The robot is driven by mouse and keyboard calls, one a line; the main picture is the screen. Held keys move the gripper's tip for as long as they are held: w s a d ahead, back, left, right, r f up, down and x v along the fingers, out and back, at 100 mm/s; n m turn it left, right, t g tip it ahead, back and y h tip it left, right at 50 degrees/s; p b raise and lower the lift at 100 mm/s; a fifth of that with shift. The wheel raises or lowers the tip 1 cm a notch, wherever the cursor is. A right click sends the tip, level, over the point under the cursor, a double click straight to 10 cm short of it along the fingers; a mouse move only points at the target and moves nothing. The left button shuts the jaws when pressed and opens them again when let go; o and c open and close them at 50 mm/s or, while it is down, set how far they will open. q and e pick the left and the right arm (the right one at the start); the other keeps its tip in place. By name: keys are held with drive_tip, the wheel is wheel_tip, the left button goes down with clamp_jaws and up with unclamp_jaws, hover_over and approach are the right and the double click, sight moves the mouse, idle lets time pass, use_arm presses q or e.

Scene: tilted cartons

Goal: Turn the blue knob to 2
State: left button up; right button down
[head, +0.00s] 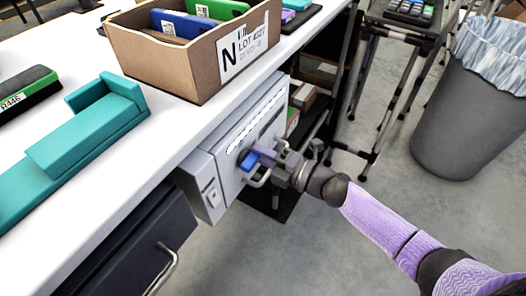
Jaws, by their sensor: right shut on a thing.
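The blue knob (249,161) sits on the front of a light grey panel box (225,150) under the white counter. My right gripper (262,160) is at the knob and shut on it. The gripper hides part of the knob, and its pointer and any numbers around it cannot be read. A white strip with dark marks runs along the panel above the knob. My left gripper is not in view.
A dark drawer (135,245) is at lower left. A carton (190,52) and a teal holder (85,135) stand on the counter (130,50).

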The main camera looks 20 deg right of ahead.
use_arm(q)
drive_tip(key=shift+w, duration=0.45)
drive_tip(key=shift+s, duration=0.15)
use_arm(e)
drive_tip(key=c, duration=0.6)
unclamp_jaws()
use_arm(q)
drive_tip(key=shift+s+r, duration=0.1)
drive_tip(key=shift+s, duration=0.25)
use_arm(e)
drive_tip(key=shift+o, duration=0.2)
use_arm(q)
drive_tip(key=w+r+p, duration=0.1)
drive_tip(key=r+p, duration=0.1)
drive_tip(key=p, duration=0.1)
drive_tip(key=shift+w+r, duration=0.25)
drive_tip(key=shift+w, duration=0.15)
use_arm(e)
drive_tip(key=v, duration=1)
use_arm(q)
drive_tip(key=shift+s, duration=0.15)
